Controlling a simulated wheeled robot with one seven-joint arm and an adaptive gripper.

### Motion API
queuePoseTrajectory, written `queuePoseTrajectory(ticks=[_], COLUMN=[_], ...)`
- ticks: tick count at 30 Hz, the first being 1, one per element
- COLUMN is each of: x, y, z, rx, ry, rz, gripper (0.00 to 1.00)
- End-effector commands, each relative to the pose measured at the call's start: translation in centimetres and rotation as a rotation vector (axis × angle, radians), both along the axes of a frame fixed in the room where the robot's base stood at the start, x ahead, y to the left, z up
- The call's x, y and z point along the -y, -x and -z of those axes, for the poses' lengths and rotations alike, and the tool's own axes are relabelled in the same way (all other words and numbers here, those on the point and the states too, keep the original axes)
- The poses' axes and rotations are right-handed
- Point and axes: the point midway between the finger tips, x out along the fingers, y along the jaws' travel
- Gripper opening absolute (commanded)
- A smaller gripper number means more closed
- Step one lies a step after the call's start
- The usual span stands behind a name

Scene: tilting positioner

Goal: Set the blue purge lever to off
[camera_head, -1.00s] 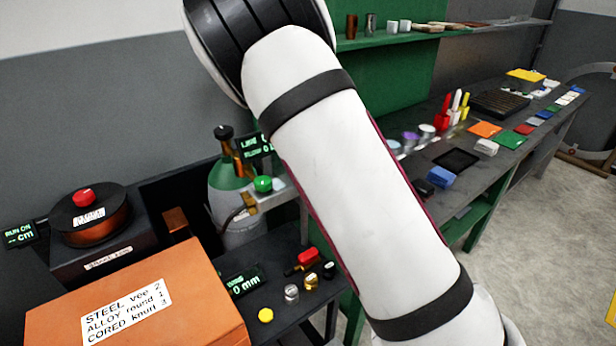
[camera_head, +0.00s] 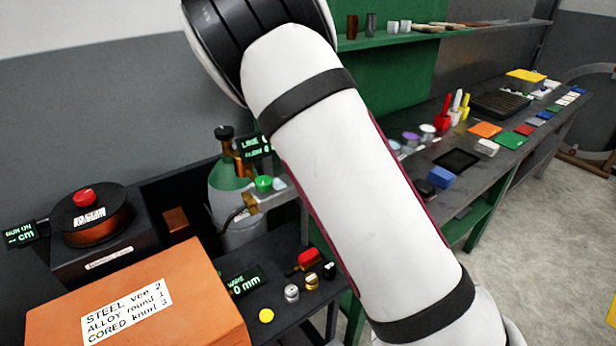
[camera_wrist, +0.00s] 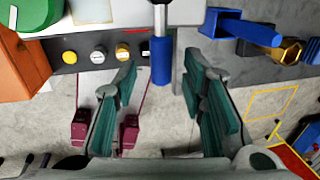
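The blue lever (camera_wrist: 161,62) shows in the wrist view as a blue cylindrical grip on a thin metal rod. It points down the picture from the top centre. My gripper (camera_wrist: 160,66) is open, with one finger on each side of the blue grip. Gaps show between the grip and both fingers, and I see no contact. How far the fingertips reach along the grip in depth I cannot tell. In the head view my arm covers the gripper, and I cannot make out the lever there.
Yellow (camera_wrist: 70,57), silver (camera_wrist: 98,56), gold (camera_wrist: 122,52) and black knobs line the panel left of the lever. A red handle (camera_head: 308,258) sits behind them. An orange box (camera_head: 150,300) stands at the left.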

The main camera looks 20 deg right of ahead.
Motion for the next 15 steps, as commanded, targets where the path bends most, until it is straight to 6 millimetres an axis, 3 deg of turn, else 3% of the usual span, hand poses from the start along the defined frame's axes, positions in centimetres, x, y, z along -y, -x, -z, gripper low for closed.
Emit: queuePoseTrajectory(ticks=[15], x=[-1.9], y=[0.5], z=[-9.3], rx=[0.002], ry=[-0.002], rz=[-0.003], gripper=[0.38])
